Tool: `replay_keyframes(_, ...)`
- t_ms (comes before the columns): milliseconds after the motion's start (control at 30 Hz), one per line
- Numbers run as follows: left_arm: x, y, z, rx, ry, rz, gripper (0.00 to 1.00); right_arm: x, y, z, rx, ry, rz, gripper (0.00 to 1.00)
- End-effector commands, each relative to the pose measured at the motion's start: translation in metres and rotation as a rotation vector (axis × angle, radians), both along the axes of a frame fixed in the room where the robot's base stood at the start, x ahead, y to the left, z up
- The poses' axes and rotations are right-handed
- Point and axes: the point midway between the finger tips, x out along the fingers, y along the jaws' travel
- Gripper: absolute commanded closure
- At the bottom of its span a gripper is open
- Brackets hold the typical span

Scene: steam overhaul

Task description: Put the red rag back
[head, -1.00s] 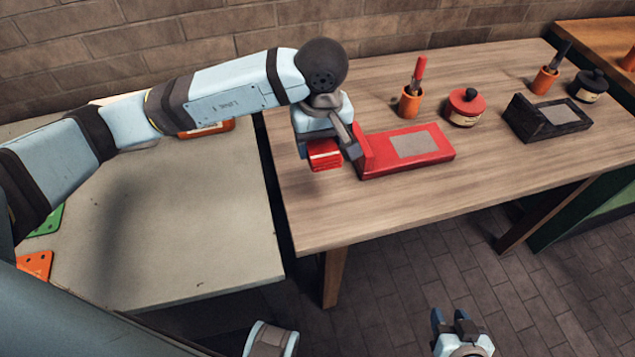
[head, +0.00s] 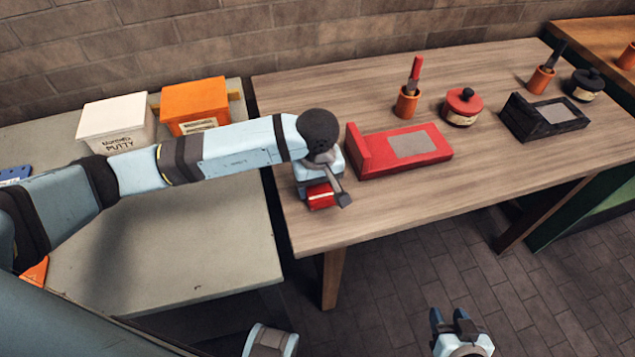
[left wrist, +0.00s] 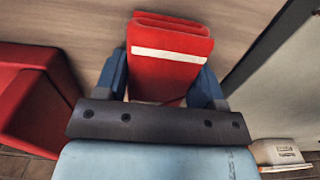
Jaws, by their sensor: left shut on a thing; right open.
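The red rag (head: 320,196) is a folded red cloth with a white stripe. My left gripper (head: 322,188) is shut on it, over the left front part of the wooden table. In the left wrist view the rag (left wrist: 170,60) sits between the two blue fingers of the gripper (left wrist: 165,85), with wood behind it. I cannot tell whether the rag touches the table. A red tray-like block with a grey plate (head: 380,162) lies just right of and behind the gripper. My right gripper (head: 450,322) is open and empty, low in front of the table.
An orange cup with a red-handled tool (head: 407,103), a red lidded pot (head: 463,107) and a black block (head: 520,125) stand on the wooden table (head: 480,190). White (head: 118,125) and orange (head: 195,105) boxes stand on the grey table at left. The wooden table's front strip is clear.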

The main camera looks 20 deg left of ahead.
Motion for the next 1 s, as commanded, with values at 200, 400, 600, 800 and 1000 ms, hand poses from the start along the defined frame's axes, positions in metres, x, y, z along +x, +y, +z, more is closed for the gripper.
replay_keyframes(200,0.000,0.000,-0.004,0.000,0.000,0.000,0.34,0.000,0.000,-0.004,-0.001,-0.001,0.001,0.57)
replay_keyframes(400,0.000,0.000,-0.003,0.000,0.000,0.000,0.11,0.000,0.000,-0.002,-0.001,-0.002,0.001,0.57)
replay_keyframes(600,0.000,0.000,-0.001,0.000,0.000,0.000,0.11,0.000,0.001,0.000,0.000,-0.002,0.001,0.57)
replay_keyframes(800,0.001,0.000,0.022,0.001,-0.004,-0.001,0.11,-0.001,0.000,0.002,0.002,-0.001,0.000,0.57)
replay_keyframes(1000,0.001,0.000,0.066,0.000,-0.005,-0.001,0.11,-0.001,0.000,0.001,0.001,0.002,-0.001,0.57)
